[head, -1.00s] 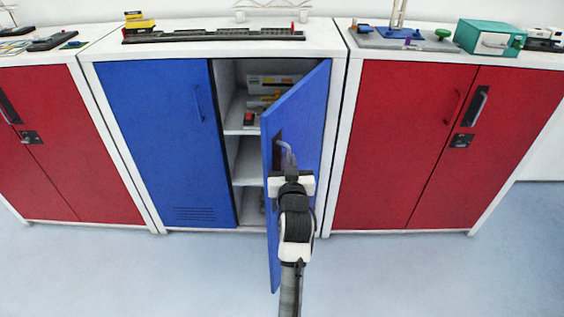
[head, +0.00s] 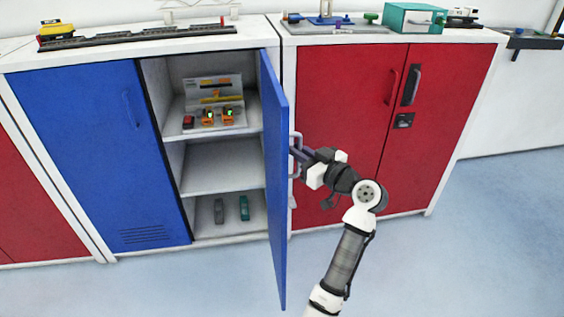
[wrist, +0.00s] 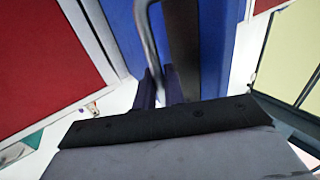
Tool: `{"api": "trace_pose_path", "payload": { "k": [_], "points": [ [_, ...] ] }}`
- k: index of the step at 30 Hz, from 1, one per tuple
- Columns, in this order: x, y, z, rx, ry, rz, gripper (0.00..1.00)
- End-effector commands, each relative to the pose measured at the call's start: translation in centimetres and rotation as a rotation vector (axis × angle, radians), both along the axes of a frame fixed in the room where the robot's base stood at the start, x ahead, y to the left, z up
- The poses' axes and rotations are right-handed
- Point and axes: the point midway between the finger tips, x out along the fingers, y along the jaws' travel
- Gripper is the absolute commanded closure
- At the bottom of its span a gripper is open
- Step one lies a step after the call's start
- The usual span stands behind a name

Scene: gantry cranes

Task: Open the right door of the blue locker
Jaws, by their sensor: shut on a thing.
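The blue locker's right door (head: 277,210) stands swung well out, seen nearly edge-on in the head view. My gripper (head: 297,152) is at its outer face, shut on the pale handle (head: 298,138). In the wrist view the grey handle bar (wrist: 148,45) runs down between my two dark fingers (wrist: 158,88), with the blue door face (wrist: 213,50) behind it. The blue left door (head: 85,150) is closed.
The open locker shows shelves (head: 225,179) with small devices (head: 218,115) and two small items (head: 232,209) at the bottom. A closed red cabinet (head: 340,110) stands to the right, behind my arm. The floor (head: 480,220) in front is clear.

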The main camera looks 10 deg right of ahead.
Motion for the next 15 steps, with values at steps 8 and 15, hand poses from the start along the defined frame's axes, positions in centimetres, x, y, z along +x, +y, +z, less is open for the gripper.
{"api": "trace_pose_path", "payload": {
  "k": [8,15],
  "points": [
    [0.2,-1.9,0.0,0.000,0.000,0.055,1.00],
    [0.3,-2.1,0.0,0.000,0.001,0.064,1.00]
  ]
}}
